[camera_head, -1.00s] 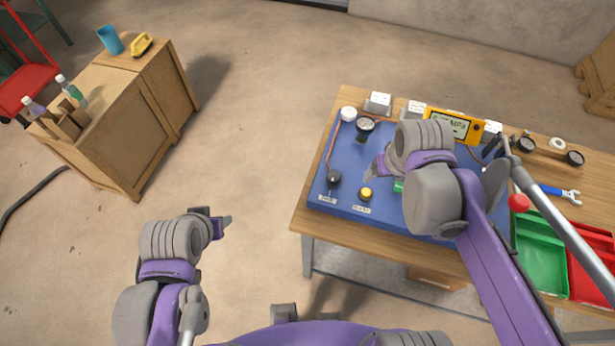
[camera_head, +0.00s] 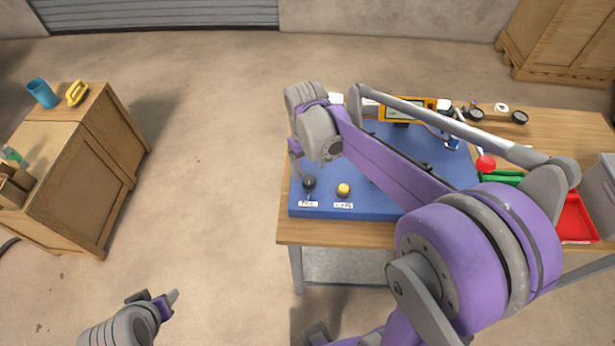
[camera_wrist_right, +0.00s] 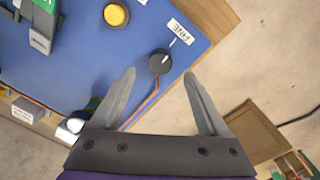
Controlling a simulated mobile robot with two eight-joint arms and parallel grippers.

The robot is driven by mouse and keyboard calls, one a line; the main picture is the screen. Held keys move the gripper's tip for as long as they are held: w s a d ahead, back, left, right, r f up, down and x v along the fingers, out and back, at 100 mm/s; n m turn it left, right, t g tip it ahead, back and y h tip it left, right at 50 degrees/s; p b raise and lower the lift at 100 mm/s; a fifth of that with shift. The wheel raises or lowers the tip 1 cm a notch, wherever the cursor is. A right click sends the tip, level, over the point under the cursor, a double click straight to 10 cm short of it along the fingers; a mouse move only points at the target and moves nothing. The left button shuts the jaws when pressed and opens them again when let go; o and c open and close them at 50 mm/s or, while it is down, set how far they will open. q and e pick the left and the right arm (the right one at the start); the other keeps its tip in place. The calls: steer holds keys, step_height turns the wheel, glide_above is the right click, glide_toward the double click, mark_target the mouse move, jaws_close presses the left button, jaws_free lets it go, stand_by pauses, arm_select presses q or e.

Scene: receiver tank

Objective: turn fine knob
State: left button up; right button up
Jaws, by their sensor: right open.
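The fine knob is a black round knob (camera_head: 309,183) at the front left of the blue panel (camera_head: 372,208), behind its white label (camera_head: 309,204). In the right wrist view the black knob (camera_wrist_right: 159,62) has a white pointer line and sits beside the label reading FINE (camera_wrist_right: 181,31). My right gripper (camera_wrist_right: 160,75) is open, its two fingers spread on either side of the knob in the picture, with no visible contact. In the head view the right gripper (camera_head: 295,160) hangs above the panel's left edge. My left gripper (camera_head: 160,303) is low at left, away from the panel; its jaw state is unclear.
A yellow button (camera_head: 343,190) is right of the knob. A red hose (camera_wrist_right: 142,108) and a white round cap (camera_wrist_right: 75,125) show near the right gripper. My right arm covers much of the panel. A red tray (camera_head: 576,222) is at right. A wooden cabinet (camera_head: 72,190) stands at left.

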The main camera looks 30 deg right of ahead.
mark_target(309, 179)
step_height(309, 179, down, 5)
stand_by(0.3)
jaws_close()
steer(key=shift+m, duration=0.3)
